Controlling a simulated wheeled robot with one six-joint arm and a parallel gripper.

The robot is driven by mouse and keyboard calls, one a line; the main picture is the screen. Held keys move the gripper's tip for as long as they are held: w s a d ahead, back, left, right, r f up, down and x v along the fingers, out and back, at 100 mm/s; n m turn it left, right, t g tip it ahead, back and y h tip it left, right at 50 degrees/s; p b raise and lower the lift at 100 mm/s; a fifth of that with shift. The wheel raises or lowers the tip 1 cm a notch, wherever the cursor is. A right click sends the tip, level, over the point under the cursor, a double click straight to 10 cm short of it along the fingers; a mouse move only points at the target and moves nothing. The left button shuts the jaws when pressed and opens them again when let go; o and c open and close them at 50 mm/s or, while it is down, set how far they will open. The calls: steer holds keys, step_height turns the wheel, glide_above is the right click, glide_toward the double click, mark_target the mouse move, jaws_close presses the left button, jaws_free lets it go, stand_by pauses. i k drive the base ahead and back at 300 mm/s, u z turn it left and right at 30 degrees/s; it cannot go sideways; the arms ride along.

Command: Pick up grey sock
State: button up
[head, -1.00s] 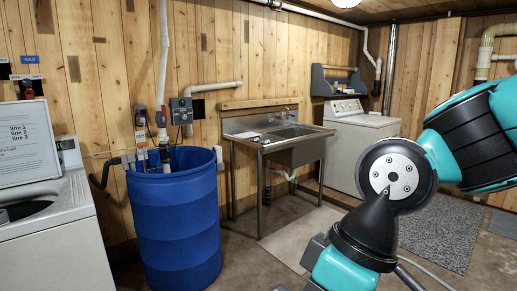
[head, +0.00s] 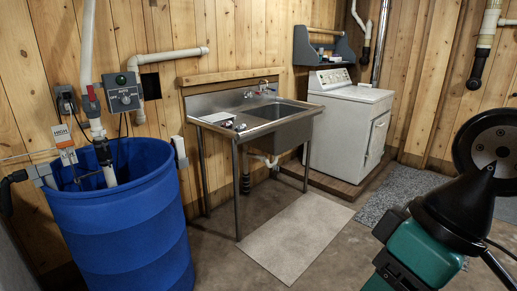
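I cannot make out a grey sock anywhere in the head view. Small items (head: 234,125) lie on the left drainboard of the steel sink (head: 270,128), too small to tell what they are. My arm shows at the lower right, but my gripper's fingers are not in view.
A blue barrel (head: 125,220) with pipes in it stands at the near left. A white dryer or washer (head: 340,125) stands right of the sink, under a grey wall shelf (head: 312,48). A pale mat (head: 290,235) and a grey speckled rug (head: 392,188) lie on the open floor.

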mark_target(240, 128)
steer(key=z, duration=0.25)
steer(key=i, duration=2.4)
steer(key=u, duration=0.65)
steer(key=i, duration=1.45)
steer(key=u, duration=0.5)
